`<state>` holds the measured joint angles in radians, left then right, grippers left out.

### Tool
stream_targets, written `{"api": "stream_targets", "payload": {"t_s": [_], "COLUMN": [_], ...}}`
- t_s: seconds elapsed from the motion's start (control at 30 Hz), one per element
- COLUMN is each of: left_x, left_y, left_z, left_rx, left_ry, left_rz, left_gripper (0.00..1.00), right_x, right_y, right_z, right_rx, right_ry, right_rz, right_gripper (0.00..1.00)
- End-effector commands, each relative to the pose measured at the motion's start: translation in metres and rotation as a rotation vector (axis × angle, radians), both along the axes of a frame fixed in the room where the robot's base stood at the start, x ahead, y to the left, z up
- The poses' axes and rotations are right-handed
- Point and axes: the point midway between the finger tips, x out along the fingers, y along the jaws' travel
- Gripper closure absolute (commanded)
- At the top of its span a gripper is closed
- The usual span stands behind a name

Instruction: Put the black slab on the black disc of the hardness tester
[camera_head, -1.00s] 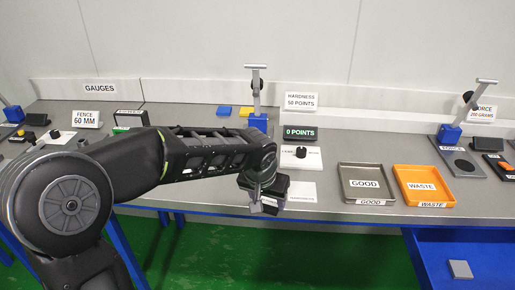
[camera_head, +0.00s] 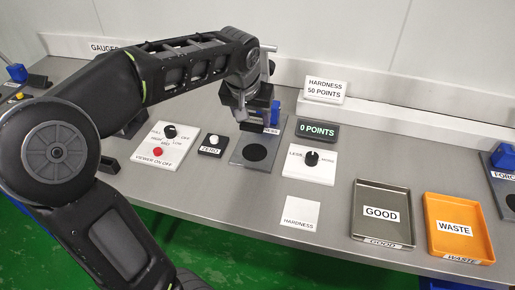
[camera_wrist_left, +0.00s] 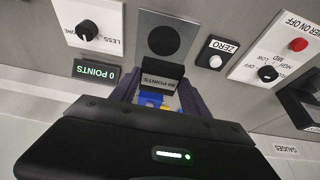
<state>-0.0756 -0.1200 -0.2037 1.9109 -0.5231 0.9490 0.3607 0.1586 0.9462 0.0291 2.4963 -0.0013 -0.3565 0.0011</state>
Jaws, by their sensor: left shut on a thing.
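My left gripper (camera_head: 255,110) is over the rear of the hardness tester's grey plate (camera_head: 241,157), in front of its blue post base. It is shut on the black slab, a dark block that I can barely tell from the fingers. The black disc (camera_head: 255,152) lies bare on the plate, nearer the front than the gripper. In the left wrist view the disc (camera_wrist_left: 163,40) is uncovered, beyond the fingertips (camera_wrist_left: 155,98). The slab's exact edges and its height above the plate are unclear. My right gripper is not in view.
A dial box (camera_head: 310,161) and the "0 POINTS" display (camera_head: 318,130) stand right of the tester. A ZERO button box (camera_head: 213,146) and a switch panel (camera_head: 165,146) stand left. GOOD (camera_head: 381,243) and WASTE (camera_head: 456,256) trays lie at the front right.

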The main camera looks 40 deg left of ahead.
Motion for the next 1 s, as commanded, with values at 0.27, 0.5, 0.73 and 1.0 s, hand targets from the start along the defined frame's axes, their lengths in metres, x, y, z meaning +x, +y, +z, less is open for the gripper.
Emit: {"api": "stream_targets", "payload": {"t_s": [0.27, 0.5, 0.73, 1.0], "left_x": [0.000, 0.000, 0.001, 0.000], "left_y": [-0.001, 0.000, 0.000, 0.000], "left_z": [-0.025, -0.061, -0.063, -0.084], "left_rx": [0.001, 0.001, 0.001, 0.000], "left_ry": [0.003, 0.002, -0.001, 0.003], "left_rz": [-0.001, -0.001, -0.001, -0.001], "left_gripper": [0.87, 0.87, 0.87, 0.87], "right_x": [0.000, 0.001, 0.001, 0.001], "right_y": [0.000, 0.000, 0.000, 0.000], "right_z": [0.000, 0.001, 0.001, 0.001], "right_rx": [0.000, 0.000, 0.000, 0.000], "right_ry": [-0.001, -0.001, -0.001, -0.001], "right_rz": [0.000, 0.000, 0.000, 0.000], "right_gripper": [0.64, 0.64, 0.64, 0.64]}}
